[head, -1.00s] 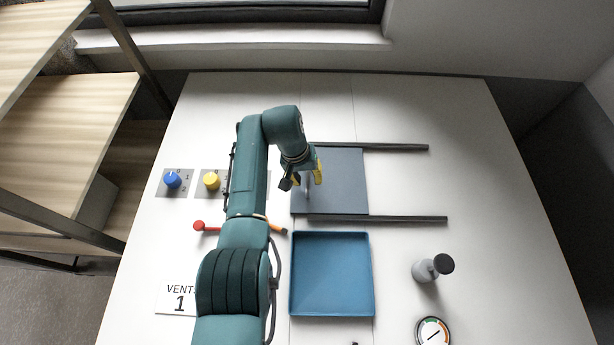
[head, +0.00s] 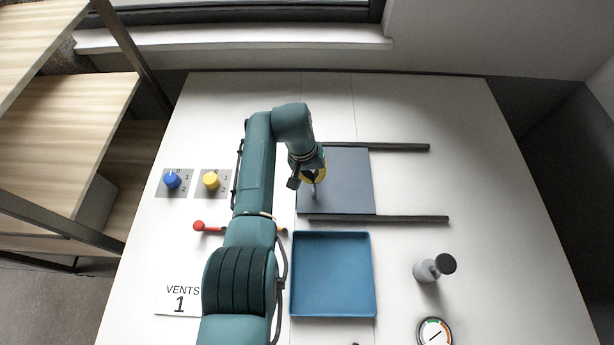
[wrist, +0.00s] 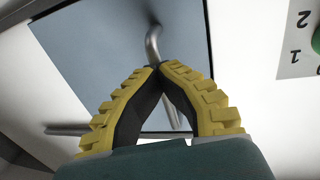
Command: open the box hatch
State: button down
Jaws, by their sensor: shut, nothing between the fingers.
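The box hatch is a flat grey-blue panel (head: 350,185) between two dark rails on the white worktop. It also fills much of the wrist view (wrist: 85,50). A bent metal handle (wrist: 153,42) stands on the panel; part of it is hidden behind my fingers. My gripper (head: 315,183) is over the left part of the panel, at the handle. In the wrist view its yellow and black fingers (wrist: 160,67) meet at the tips with nothing between them. The fingertips are right beside the handle; I cannot tell whether they touch it.
The dark rails, upper (head: 390,147) and lower (head: 400,218), run on right past the panel over clear worktop. A blue tray (head: 332,275) lies below. A blue knob (head: 172,180), a yellow knob (head: 211,180) and a red-tipped lever (head: 199,226) are left; a grey post (head: 425,270) stands right.

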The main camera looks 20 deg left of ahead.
aim_at(363, 187)
jog(key=w+d+b, duration=0.1)
jog(key=d+b, duration=0.1)
jog(key=d, duration=0.2)
jog(key=w+d+b, duration=0.2)
jog(key=d+b, duration=0.1)
jog(key=d, duration=0.1)
jog(key=w+d+f+b, duration=0.1)
jog(key=d+b, duration=0.1)
jog(key=d, duration=0.1)
jog(key=shift+w+d+f+b, duration=0.1)
jog(key=shift+w+d+b, duration=0.25)
jog(key=shift+d+b, duration=0.05)
jog(key=shift+w+d, duration=0.1)
jog(key=shift+d, duration=0.05)
jog(key=shift+r, duration=0.25)
jog(key=c, duration=1.1)
grip_release()
jog(key=shift+r, duration=0.15)
jog(key=shift+r, duration=0.1)
